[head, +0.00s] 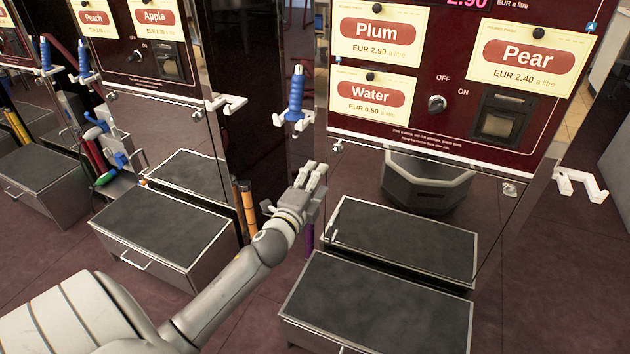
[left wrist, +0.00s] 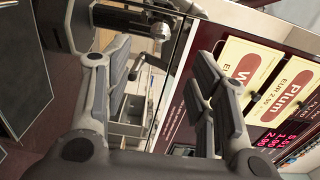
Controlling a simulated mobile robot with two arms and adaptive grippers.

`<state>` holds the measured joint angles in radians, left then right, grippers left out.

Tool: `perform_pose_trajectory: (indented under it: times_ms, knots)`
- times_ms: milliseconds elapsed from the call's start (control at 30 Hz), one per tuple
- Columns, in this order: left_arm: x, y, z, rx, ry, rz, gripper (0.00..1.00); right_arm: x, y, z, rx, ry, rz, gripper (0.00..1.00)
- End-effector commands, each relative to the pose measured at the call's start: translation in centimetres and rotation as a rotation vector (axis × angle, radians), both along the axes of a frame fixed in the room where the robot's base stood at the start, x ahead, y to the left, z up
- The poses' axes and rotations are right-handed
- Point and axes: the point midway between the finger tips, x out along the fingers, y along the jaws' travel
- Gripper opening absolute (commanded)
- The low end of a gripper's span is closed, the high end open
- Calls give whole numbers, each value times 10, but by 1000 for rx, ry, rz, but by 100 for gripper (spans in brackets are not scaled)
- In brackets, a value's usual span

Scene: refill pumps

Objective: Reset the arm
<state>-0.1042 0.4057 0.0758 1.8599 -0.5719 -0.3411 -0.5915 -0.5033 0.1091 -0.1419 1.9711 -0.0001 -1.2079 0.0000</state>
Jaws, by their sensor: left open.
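My left arm reaches in from the left in the head view. Its left gripper (head: 312,176) is raised in front of the reflective lower panel of the pump, above the grey-topped boxes. In the left wrist view the left gripper (left wrist: 158,75) has its two fingers spread wide apart with nothing between them. Beyond the fingers I see the reflective panel and the Water (left wrist: 240,72) and Plum (left wrist: 292,90) labels. A blue-handled nozzle (head: 296,95) hangs on a white holder just above and left of the gripper, apart from it. My right gripper is not in view.
The dark red pump panel (head: 400,105) has a switch knob (head: 437,103). A grey-topped box (head: 375,305) stands in front of it, another (head: 165,225) to the left. An empty white holder (head: 582,184) juts out at right. Coloured tubes (head: 95,155) are at left.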

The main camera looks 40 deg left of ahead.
Motion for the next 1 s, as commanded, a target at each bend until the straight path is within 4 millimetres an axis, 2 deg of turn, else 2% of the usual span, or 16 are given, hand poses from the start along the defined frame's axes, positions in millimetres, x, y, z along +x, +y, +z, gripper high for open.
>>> perform_pose_trajectory:
  times_ms: [433, 567, 667, 767, 800, 900, 1000]
  knots:
    - [0, 0, 0, -1, 0, 0, 52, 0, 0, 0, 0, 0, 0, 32]
    - [-7, -4, -20, -71, 37, 17, 52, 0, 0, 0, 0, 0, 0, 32]
    - [-25, -15, -63, -231, 123, 64, 52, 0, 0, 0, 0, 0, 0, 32]
    - [-58, -35, -123, -455, 253, 145, 52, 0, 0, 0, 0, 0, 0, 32]
    - [-75, -45, -147, -546, 310, 186, 52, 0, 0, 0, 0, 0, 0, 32]
    - [-120, -75, -201, -756, 454, 290, 52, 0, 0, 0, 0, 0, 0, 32]
    - [-167, -108, -243, -933, 592, 400, 52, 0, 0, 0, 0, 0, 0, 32]
